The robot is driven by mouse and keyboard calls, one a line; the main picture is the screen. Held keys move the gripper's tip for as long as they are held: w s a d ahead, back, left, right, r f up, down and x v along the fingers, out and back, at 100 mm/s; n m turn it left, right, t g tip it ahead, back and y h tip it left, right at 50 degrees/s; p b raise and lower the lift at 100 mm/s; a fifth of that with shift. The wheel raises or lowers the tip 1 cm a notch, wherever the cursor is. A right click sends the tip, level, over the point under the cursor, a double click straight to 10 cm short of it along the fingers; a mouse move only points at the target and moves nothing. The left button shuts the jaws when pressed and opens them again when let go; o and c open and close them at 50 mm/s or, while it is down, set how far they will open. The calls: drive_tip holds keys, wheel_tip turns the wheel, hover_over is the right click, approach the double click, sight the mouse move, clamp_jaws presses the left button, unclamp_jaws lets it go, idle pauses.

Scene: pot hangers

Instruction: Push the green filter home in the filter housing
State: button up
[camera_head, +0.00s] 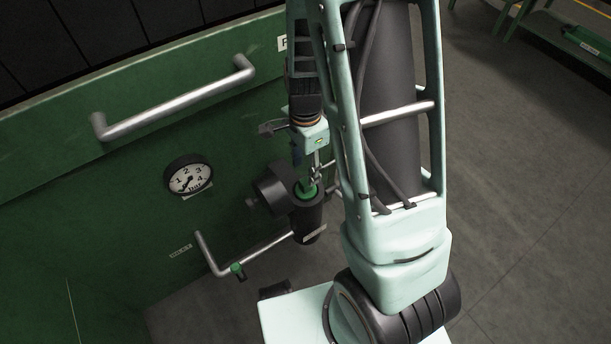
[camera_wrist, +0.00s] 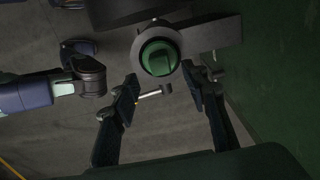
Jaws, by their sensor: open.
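The green filter (camera_head: 306,190) sits in the round mouth of the black filter housing (camera_head: 307,222), which is fixed to the green wall. In the wrist view the filter's green end (camera_wrist: 158,57) shows inside the dark housing rim (camera_wrist: 176,41). How deep it sits, I cannot tell. My gripper (camera_wrist: 162,90) is open, with its two dark fingers apart and nothing held between them. In the wrist view the filter appears just beyond the fingertips, nearly centred between them. In the head view my gripper (camera_head: 314,172) is just above the filter; contact is unclear.
A pressure gauge (camera_head: 188,178) and a long silver handle (camera_head: 175,98) are on the green wall, left of the housing. My arm covers the area right of the housing. Grey floor is open at right.

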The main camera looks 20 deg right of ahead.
drive_tip(key=shift+r, duration=2.6)
drive_tip(key=shift+r, duration=0.1)
